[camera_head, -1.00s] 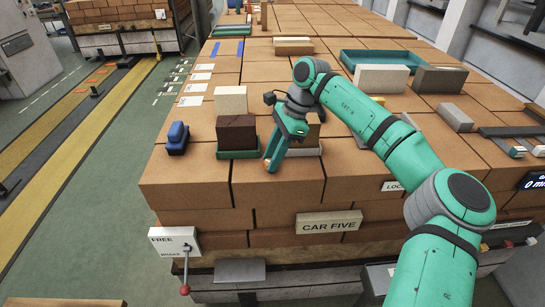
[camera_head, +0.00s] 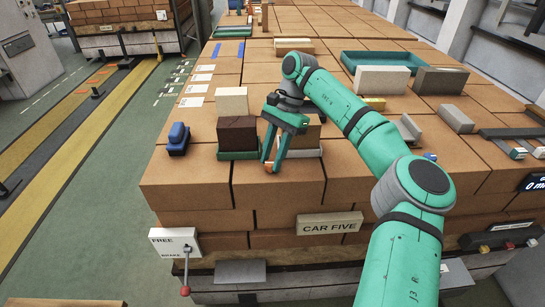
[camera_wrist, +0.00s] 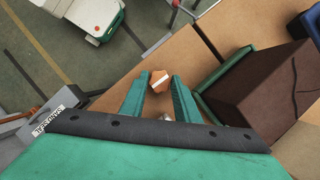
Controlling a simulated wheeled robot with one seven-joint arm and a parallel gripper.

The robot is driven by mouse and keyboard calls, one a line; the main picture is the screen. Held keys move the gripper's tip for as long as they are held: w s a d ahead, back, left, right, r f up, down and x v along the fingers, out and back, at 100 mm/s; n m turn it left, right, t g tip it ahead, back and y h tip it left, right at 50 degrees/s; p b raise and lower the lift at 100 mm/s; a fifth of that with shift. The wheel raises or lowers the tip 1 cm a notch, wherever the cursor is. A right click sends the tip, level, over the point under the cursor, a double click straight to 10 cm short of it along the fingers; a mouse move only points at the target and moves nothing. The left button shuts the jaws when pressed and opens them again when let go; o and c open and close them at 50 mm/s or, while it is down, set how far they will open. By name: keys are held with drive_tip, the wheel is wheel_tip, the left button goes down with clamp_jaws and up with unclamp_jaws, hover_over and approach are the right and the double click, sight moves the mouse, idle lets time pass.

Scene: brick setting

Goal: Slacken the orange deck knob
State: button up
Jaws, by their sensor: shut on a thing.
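The orange knob (camera_head: 269,169) sits low on the brick deck near its front edge, between my fingertips. In the wrist view the knob (camera_wrist: 158,78) shows as a small faceted orange piece with a pale stripe. My gripper (camera_head: 270,165) points down and is shut on the knob, one green finger on each side. The fingers also show in the wrist view (camera_wrist: 158,92). The underside of the knob is hidden.
Left of my gripper, a dark brown block stands in a green tray (camera_head: 238,155), with a cream block (camera_head: 231,101) behind. A tan block (camera_head: 306,133) is close on the right. A blue object (camera_head: 178,139) stands farther left. The CAR FIVE sign (camera_head: 329,223) is below.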

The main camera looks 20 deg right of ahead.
drive_tip(key=shift+d, duration=0.1)
drive_tip(key=o, duration=1)
drive_tip(key=shift+o, duration=0.2)
drive_tip(key=v, duration=1)
drive_tip(key=shift+r, duration=0.4)
drive_tip(key=shift+w, duration=0.1)
